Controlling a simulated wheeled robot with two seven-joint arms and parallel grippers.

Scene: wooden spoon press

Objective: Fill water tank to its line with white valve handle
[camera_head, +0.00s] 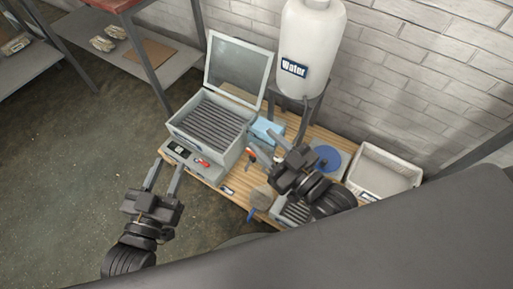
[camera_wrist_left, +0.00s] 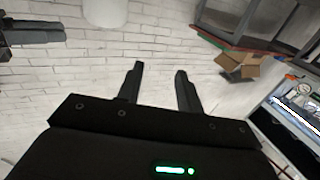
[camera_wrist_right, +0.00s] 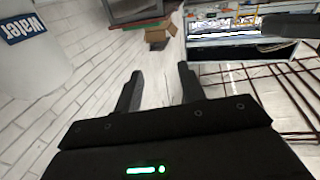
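A white container labelled "Water" (camera_head: 320,35) stands on a dark stand at the back of the wooden table; it also shows at the left of the right wrist view (camera_wrist_right: 35,65). A white valve handle and a fill line cannot be made out. A light-blue box (camera_head: 265,130) sits below the container, partly hidden. My left gripper (camera_head: 168,168) is open and empty, in front of the grey machine's left side. My right gripper (camera_head: 287,130) is open over the table below the container. Nothing shows between its fingers in the right wrist view (camera_wrist_right: 160,72).
A grey machine (camera_head: 212,121) with a raised glazed lid and ribbed inside stands on the table's left. A red-handled tool (camera_head: 251,153), a blue round item (camera_head: 326,157) and a lined bin (camera_head: 384,172) are near my right arm. A brick wall lies behind.

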